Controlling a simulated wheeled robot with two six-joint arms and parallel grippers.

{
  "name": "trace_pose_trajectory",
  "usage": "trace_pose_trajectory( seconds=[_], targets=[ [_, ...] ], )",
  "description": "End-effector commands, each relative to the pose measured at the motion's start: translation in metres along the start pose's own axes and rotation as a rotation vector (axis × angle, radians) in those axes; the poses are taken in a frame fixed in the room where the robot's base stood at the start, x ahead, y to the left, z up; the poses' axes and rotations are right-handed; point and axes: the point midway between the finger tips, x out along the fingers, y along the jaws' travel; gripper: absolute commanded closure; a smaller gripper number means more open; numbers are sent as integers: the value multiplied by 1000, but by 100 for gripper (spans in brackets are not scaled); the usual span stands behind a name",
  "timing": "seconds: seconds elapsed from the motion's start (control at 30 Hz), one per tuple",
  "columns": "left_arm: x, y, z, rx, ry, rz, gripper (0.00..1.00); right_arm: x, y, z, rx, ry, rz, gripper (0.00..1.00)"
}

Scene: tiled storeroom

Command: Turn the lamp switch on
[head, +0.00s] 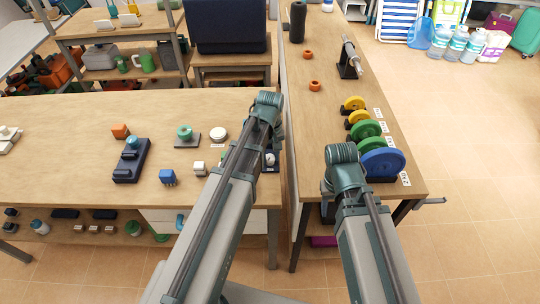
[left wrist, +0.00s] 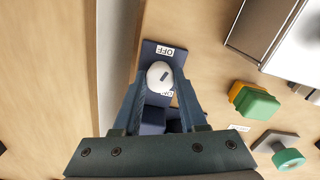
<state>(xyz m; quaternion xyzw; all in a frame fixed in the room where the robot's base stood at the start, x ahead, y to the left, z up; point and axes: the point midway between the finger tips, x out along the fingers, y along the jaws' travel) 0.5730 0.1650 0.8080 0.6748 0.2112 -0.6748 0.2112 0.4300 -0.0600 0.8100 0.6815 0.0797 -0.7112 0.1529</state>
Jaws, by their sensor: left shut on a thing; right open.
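The lamp switch is a dark blue plate (left wrist: 150,54) with a round white knob (left wrist: 160,74). An OFF label (left wrist: 165,51) shows above the knob, and a second label below it is partly covered by my fingers. The knob has a short slanted dark mark; I cannot tell which label it points to. My left gripper (left wrist: 160,86) is shut on the knob from both sides. In the head view the white knob (head: 270,159) shows just right of my left arm. My right gripper (head: 328,207) is open, mostly hidden behind its own arm, near the right bench's left edge.
Coloured discs (head: 382,163) stand on the right bench (head: 313,130).

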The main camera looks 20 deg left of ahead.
Motion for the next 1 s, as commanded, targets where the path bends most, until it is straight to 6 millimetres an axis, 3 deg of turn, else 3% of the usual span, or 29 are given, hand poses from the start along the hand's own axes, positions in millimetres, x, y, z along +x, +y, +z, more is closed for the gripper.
trace_pose_trajectory(
  seconds=[1.0],
  targets=[
    [0, 0, 0, 944, 0, 0, 100, 0, 0, 0, 0, 0, 0, 50]
  ],
)
